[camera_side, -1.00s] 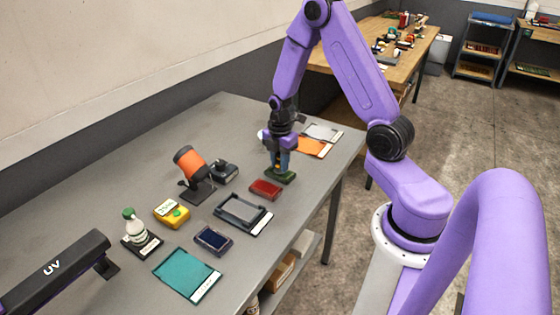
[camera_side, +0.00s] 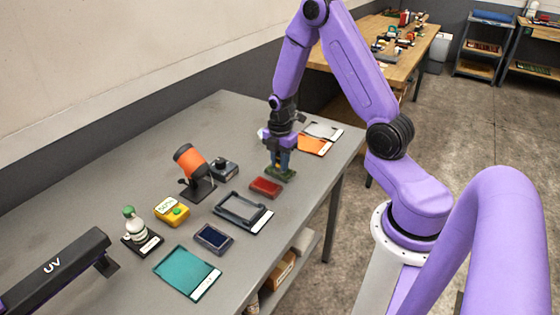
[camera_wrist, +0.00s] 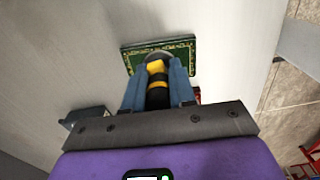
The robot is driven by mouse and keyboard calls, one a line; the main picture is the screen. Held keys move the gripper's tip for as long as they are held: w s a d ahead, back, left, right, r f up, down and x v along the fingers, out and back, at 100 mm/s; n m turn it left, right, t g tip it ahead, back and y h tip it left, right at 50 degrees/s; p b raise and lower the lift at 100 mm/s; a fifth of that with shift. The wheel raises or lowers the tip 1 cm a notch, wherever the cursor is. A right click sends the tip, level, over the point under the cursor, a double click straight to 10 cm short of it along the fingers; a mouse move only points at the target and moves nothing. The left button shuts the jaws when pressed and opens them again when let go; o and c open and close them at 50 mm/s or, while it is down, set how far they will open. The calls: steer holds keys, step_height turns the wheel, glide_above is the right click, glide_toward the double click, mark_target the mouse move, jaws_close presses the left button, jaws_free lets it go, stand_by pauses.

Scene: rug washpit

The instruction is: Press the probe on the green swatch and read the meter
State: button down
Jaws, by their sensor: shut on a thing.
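My gripper (camera_wrist: 158,88) is shut on the probe, a black and yellow cylinder (camera_wrist: 157,78) seen between the blue-grey fingers. The green swatch (camera_wrist: 180,52), a dark green piece with a pale patterned border, lies just beyond the probe tip in the wrist view. In the side view, the green swatch (camera_side: 282,175) lies directly under my gripper (camera_side: 280,160), which points down and hides part of it. I cannot tell whether the tip touches the swatch. A yellow meter (camera_side: 171,211) with a lit green display lies at left on the table; its digits are too small to read surely.
A red swatch (camera_side: 265,187) lies close in front of the green one. A black frame tray (camera_side: 243,211), a dark blue pad (camera_side: 213,238), a teal swatch (camera_side: 186,272) and an orange lamp (camera_side: 190,160) stand nearby. Orange and grey swatches lie behind my gripper.

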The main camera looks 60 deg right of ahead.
stand_by(0.5)
steer(key=shift+r, duration=3.5)
